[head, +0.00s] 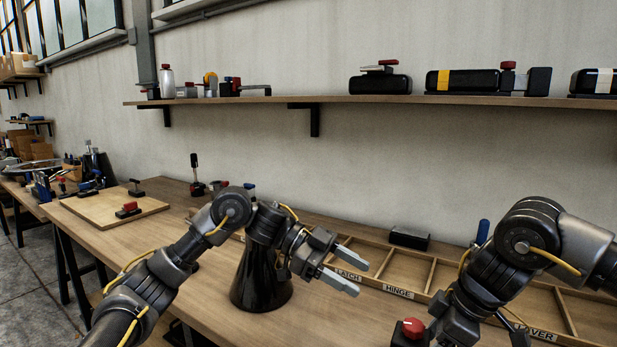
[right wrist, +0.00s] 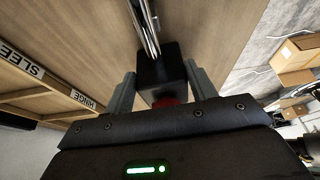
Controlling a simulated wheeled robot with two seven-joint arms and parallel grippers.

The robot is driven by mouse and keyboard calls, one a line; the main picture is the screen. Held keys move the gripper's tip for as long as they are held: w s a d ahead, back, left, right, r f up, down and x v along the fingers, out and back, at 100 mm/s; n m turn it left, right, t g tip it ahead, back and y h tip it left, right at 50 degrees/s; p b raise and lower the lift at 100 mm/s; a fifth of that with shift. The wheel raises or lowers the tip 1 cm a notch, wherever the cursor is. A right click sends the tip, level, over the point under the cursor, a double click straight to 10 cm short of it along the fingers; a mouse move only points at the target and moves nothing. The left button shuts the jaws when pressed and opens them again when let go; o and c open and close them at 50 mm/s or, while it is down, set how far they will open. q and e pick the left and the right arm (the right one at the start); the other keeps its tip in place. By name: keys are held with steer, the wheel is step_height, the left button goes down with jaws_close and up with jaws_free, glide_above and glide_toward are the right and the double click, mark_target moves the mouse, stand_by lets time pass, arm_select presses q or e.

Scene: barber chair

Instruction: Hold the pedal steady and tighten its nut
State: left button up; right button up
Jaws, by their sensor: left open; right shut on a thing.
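A black block with a red knob (head: 413,328) stands at the bottom edge of the head view, beside my right arm. In the right wrist view my right gripper (right wrist: 160,72) has its fingers on both sides of a black block (right wrist: 160,72) with a red part and is shut on it. A thin metal bar (right wrist: 147,28) runs away from this block. I cannot tell whether this is the pedal, and no nut is clearly visible. My left gripper (head: 354,278) is open and empty, fingers pointing right, above the table near the labelled tray.
A black cone-shaped stand (head: 258,285) is on the table behind my left wrist. A wooden tray (head: 445,272) with compartments labelled LATCH, HINGE and LEVER runs along the wall. A blue-handled tool (head: 483,232) stands near my right arm. A wooden board (head: 110,207) lies left. A shelf (head: 270,99) hangs above.

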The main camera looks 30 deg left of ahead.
arm_select(q)
step_height(320, 180, up, 14)
steer(key=w+a+m+t+h, duration=0.1)
steer(key=w+a+m+t, duration=0.1)
steer(key=m+t, duration=0.25)
steer(key=a+r+m+t, duration=0.1)
steer(key=a+r+t, duration=0.2)
steer(key=a, duration=0.5)
steer(key=shift+w+a+r+m+h, duration=0.25)
steer(key=shift+w+m+h, duration=0.05)
steer(key=shift+w+m, duration=0.05)
